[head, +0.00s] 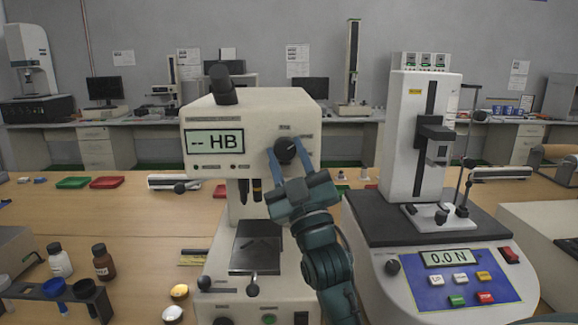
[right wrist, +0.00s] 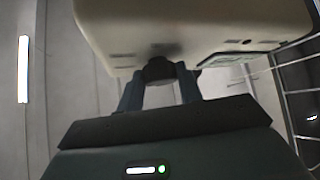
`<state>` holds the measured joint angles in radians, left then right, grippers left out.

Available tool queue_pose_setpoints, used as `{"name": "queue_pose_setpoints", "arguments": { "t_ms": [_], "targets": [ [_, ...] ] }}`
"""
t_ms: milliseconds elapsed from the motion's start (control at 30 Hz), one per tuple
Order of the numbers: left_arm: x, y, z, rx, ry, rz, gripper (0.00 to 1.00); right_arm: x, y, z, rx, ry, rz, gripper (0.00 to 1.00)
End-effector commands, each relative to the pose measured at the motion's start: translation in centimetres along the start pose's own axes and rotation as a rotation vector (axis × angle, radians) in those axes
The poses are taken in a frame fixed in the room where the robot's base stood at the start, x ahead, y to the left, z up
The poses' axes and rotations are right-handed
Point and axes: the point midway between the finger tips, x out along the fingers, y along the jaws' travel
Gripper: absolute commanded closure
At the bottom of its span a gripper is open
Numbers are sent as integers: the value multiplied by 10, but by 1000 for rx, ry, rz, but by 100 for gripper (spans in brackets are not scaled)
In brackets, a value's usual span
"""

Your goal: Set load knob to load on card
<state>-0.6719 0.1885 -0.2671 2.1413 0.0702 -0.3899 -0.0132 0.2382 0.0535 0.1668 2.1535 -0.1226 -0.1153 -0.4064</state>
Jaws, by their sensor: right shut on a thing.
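The load knob (head: 287,148) is a dark round dial on the right of the front face of a cream hardness tester (head: 255,115). The tester's display (head: 214,142) reads "-- HB". My right gripper (head: 290,158) is shut on the knob, one blue finger on each side of it. In the right wrist view the dark knob (right wrist: 158,70) sits between the fingertips (right wrist: 157,82). The knob's scale marks are too small to read. I cannot make out a card with a readable load. My left gripper is not in view.
A force tester (head: 420,130) reading "0.0 N" stands close to the right of my right arm. At the left are a dark rack (head: 52,292) and bottles, including a brown one (head: 103,262). Red (head: 107,182) and green (head: 73,182) trays lie further back. Wooden table (head: 140,222) between them is clear.

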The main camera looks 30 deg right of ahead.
Motion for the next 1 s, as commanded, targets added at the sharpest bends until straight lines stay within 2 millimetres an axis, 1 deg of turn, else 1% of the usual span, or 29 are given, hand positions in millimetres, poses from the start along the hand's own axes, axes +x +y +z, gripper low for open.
{"name": "queue_pose_setpoints", "arguments": {
  "t_ms": [33, 233, 667, 700, 933, 967, 1000],
  "targets": [
    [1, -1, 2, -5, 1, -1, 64, -1, -2, 2, 15, -2, 12, 87],
    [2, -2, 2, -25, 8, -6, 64, -1, -2, 1, 43, -3, 40, 87],
    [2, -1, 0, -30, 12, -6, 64, 0, -2, 1, 48, -3, 46, 87],
    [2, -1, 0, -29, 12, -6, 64, 0, -2, 1, 48, -3, 46, 64],
    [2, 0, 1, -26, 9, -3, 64, 0, -1, 1, 48, -2, 46, 45],
    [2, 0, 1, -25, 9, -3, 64, 0, -1, 1, 47, -2, 46, 43],
    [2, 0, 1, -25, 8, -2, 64, 0, -1, 0, 47, -2, 46, 43]
  ]
}}
